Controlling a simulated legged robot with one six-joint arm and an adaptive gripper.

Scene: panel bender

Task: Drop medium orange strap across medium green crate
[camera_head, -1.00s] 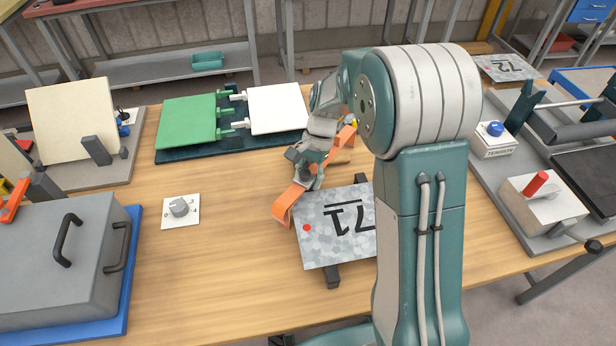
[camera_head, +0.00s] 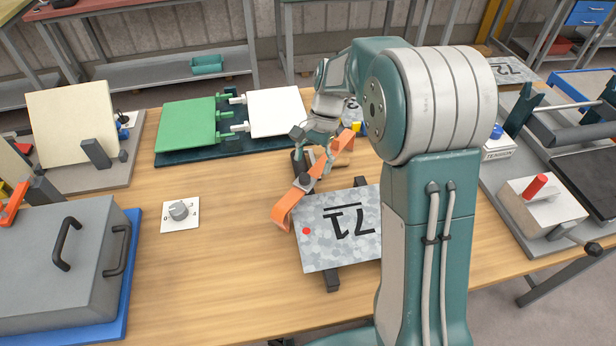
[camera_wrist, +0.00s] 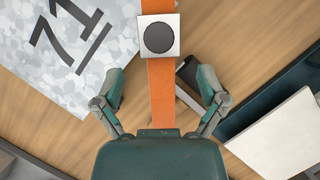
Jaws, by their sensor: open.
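The orange strap (camera_head: 288,207) lies slanting along the far left edge of a speckled plate marked 71 (camera_head: 345,228). It carries a dark round knob on a pale square, which also shows on the strap in the wrist view (camera_wrist: 161,85). My gripper (camera_head: 315,163) is open just behind the knob in the head view. In the wrist view its fingers (camera_wrist: 160,101) stand apart on either side of the strap, holding nothing.
A green panel (camera_head: 186,124) and a white panel (camera_head: 276,111) lie on a dark base behind. A dial plate (camera_head: 180,215) is at left, beside a grey lidded box (camera_head: 60,275). Rollers (camera_head: 575,131) stand at right.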

